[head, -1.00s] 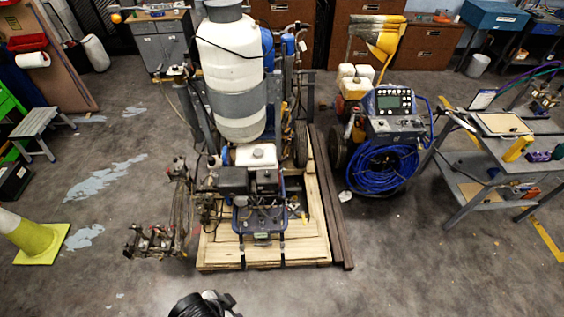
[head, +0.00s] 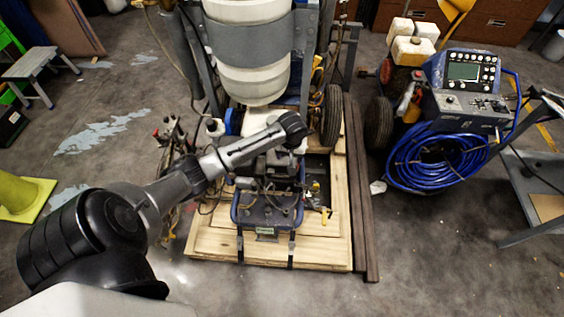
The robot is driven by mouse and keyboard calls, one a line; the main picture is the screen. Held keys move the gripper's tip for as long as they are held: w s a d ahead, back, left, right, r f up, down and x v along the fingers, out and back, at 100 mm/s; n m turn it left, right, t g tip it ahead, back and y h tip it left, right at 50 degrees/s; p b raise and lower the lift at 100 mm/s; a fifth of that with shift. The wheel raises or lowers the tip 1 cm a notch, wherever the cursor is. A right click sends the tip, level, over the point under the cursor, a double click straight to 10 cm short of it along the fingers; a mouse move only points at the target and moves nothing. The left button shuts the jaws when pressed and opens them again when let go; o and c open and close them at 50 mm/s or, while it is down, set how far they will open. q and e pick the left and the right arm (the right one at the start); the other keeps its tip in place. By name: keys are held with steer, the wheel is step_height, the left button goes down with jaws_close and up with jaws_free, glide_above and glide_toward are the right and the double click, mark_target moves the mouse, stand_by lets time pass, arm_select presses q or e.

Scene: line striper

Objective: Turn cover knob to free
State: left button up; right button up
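The line striper (head: 268,212) stands on a wooden pallet (head: 215,240), with its engine and blue frame facing me. My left arm reaches in from the lower left, and its wrist end is over the engine, in front of the white tank part there. I cannot make out the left gripper's fingers; they are hidden behind the wrist or lost among the dark engine parts. I cannot pick out the cover knob. My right gripper does not show.
A large white tank (head: 250,62) rises behind the engine. A control unit (head: 465,85) with a coiled blue hose (head: 435,165) stands to the right. Dark beams (head: 358,200) lie along the pallet's right side. A yellow-green cone (head: 20,195) is at the left.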

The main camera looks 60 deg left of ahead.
arm_select(q)
steer(key=w+a+f+n+b, duration=0.1)
steer(key=w+a+n+b, duration=0.1)
steer(key=a+n+b, duration=0.3)
steer(key=w+a+f+n+b, duration=0.1)
steer(key=w+a+b, duration=0.15)
steer(key=a, duration=0.55)
steer(key=shift+n+h, duration=0.3)
steer(key=shift+h, duration=0.1)
step_height(320, 180, down, 11)
steer(key=b, duration=0.5)
steer(key=shift+s+d+f, duration=0.1)
steer(key=shift+s, duration=0.05)
steer(key=shift+f+b, duration=0.35)
steer(key=shift+f, duration=0.5)
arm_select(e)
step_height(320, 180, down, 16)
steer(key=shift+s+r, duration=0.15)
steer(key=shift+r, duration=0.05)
arm_select(q)
steer(key=shift+c, duration=0.4)
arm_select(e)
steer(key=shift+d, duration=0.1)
